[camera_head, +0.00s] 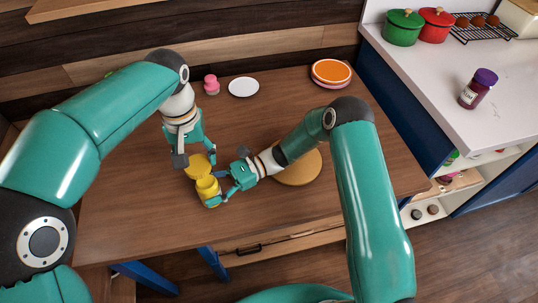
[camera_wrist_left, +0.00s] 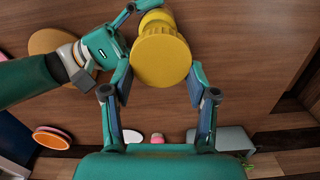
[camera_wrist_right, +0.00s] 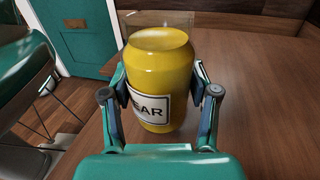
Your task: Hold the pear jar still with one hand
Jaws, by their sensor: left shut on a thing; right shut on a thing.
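The pear jar (camera_head: 208,189) is yellow and stands upright near the table's front edge. Its white label, partly showing "EAR", faces the right wrist view, where the jar (camera_wrist_right: 160,75) fills the space between the fingers. My right gripper (camera_head: 220,186) is shut on the jar's sides, from the right. My left gripper (camera_head: 196,157) is above and shut on the round yellow lid (camera_head: 198,167). The lid also shows between the left fingers in the left wrist view (camera_wrist_left: 161,58). The lid is off the jar, whose clear neck shows bare in the right wrist view.
A round wooden board (camera_head: 300,171) lies right of the jar, partly under my right arm. A pink item (camera_head: 211,85), a white plate (camera_head: 243,87) and orange-topped stacked plates (camera_head: 331,72) are at the back. A plum jar (camera_head: 477,89) stands on the right counter.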

